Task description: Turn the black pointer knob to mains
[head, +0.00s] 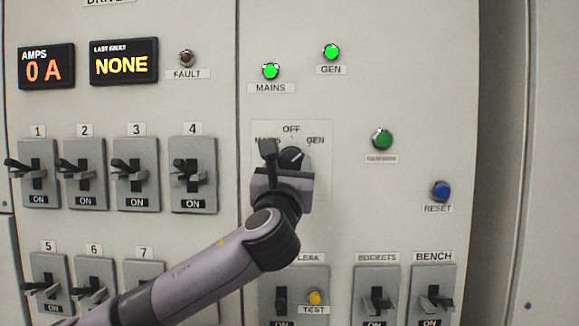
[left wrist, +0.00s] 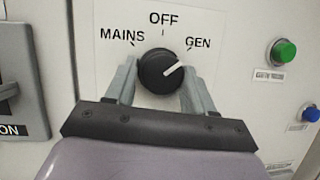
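The black pointer knob (head: 294,156) sits on a pale plate marked MAINS, OFF and GEN. In the left wrist view the knob (left wrist: 158,70) is round, and its white line points up and right toward GEN. My left gripper (head: 287,163) is at the knob. In the left wrist view the left gripper (left wrist: 159,82) is open, with one finger on each side of the knob's lower part. I cannot tell whether either finger touches it. In the head view the gripper hides part of the knob. My right gripper is not in view.
Green MAINS (head: 271,71) and GEN (head: 331,52) lamps are lit above. A green button (head: 382,139) and blue RESET button (head: 441,191) are to the right. Several toggle breakers stand left and below. A yellow TEST button (head: 315,297) is below my arm.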

